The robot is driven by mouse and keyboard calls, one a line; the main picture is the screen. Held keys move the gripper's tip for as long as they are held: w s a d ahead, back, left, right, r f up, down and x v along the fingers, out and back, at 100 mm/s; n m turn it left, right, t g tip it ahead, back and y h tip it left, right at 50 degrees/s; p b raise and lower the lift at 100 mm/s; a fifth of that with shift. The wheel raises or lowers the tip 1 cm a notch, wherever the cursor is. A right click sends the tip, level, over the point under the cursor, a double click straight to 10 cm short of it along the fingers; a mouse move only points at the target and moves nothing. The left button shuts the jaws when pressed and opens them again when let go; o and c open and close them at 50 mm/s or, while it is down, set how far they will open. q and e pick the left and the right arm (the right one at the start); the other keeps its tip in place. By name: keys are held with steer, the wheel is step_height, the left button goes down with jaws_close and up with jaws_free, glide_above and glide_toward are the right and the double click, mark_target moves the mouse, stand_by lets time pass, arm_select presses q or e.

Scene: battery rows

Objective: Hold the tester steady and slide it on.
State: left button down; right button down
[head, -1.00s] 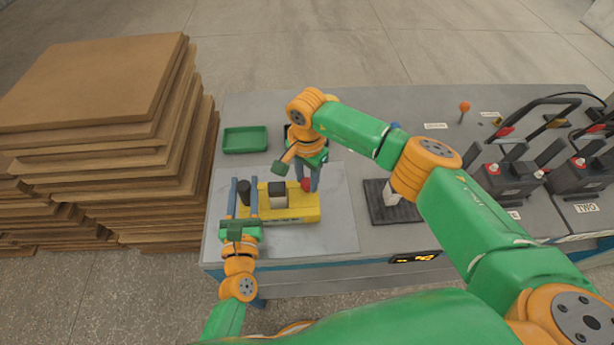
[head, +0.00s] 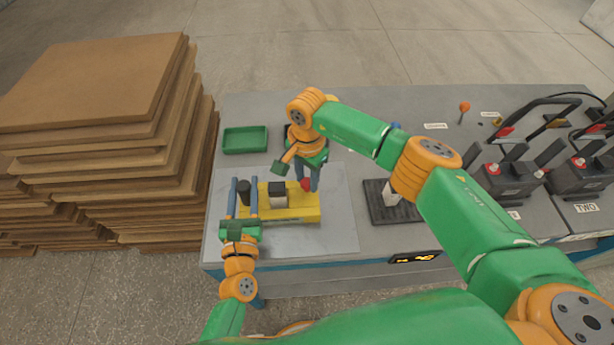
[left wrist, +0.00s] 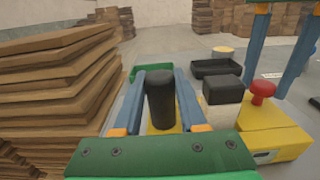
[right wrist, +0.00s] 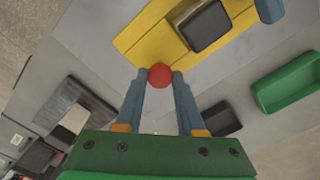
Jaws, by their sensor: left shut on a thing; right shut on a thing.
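The tester is a yellow slab (head: 300,215) on a pale mat (head: 340,235). It has a black post (head: 244,192) at its left end, a pale block with a black top (head: 277,190) in the middle and a red knob (head: 306,185) at its right. My left gripper (head: 243,182) is shut on the black post, with a finger on each side of it in the left wrist view (left wrist: 160,100). My right gripper (right wrist: 158,78) is shut on the red knob, which shows between its fingertips in the right wrist view (right wrist: 160,74).
An empty green tray (head: 245,140) stands behind the tester. A dark tray (right wrist: 220,118) lies near it. A dark pad (head: 385,212) with a pale piece stands to the right, and black batteries (head: 508,187) stand at far right. Stacked brown boards (head: 90,85) rise at the left.

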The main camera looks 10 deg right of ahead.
mark_target(309, 206)
arm_select(q)
steer(key=shift+f, duration=0.1)
arm_select(e)
steer(key=shift+s+a, duration=0.15)
steer(key=shift+s, duration=1)
steer(key=shift+s+a, duration=0.15)
steer(key=shift+s, duration=0.95)
steer(key=c, duration=0.5)
jaws_free()
step_height(309, 206, up, 12)
